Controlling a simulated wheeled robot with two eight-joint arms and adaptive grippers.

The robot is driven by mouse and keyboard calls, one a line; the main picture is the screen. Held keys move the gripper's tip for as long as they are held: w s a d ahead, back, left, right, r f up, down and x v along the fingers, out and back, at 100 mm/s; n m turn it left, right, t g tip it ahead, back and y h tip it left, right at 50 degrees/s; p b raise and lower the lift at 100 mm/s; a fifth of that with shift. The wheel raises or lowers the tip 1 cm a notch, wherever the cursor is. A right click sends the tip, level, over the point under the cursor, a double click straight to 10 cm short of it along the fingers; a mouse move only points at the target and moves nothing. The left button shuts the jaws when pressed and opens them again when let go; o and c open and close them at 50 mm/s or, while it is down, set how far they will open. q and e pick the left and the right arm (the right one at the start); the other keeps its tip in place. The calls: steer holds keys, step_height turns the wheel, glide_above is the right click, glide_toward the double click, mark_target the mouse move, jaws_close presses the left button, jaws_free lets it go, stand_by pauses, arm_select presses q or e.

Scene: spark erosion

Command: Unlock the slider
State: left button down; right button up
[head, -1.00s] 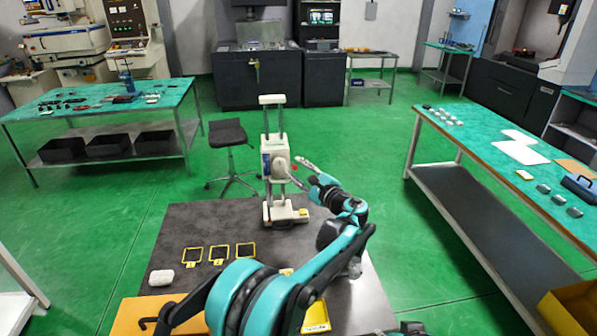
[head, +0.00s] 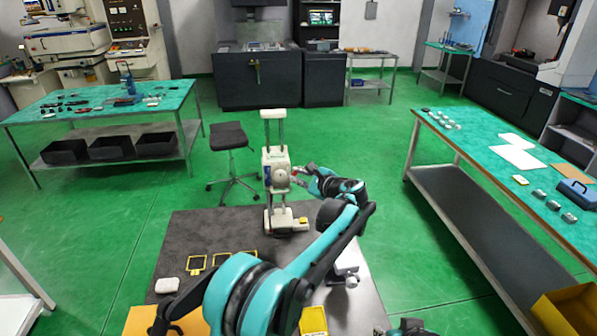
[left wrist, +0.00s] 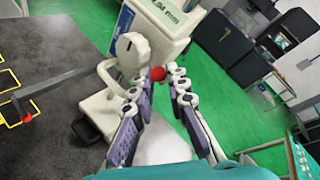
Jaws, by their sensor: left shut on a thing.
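The white upright gauge (head: 278,218) stands on the dark table, with two columns and a slider body (head: 276,176) carrying a round knob. It also shows in the left wrist view, tilted, with a mm readout (left wrist: 165,14) and the round knob (left wrist: 131,50). My left gripper (head: 297,178) is at the right side of the slider body. In the left wrist view its purple-padded fingers (left wrist: 155,92) are shut around a small red ball (left wrist: 157,73) at the slider, and the contact is partly hidden.
The dark table (head: 225,225) holds yellow frames (head: 197,263), a white block (head: 167,285) and a yellow tray (head: 313,320). A thin rod with a red tip (left wrist: 27,117) sticks out from the gauge. A green-topped bench (head: 480,150) stands at right.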

arm_select(q)
steer(key=shift+w+a+r+m+g+h+p, duration=0.1)
steer(key=shift+w+r+m+g+h+p, duration=0.25)
steer(key=shift+g+p, duration=0.5)
steer(key=shift+w+r+m+g+h+p, duration=0.15)
steer(key=shift+w+r+g+h+p, duration=0.25)
steer(key=shift+p, duration=0.85)
steer(key=shift+s, duration=0.1)
steer(key=c, duration=1.5)
jaws_free()
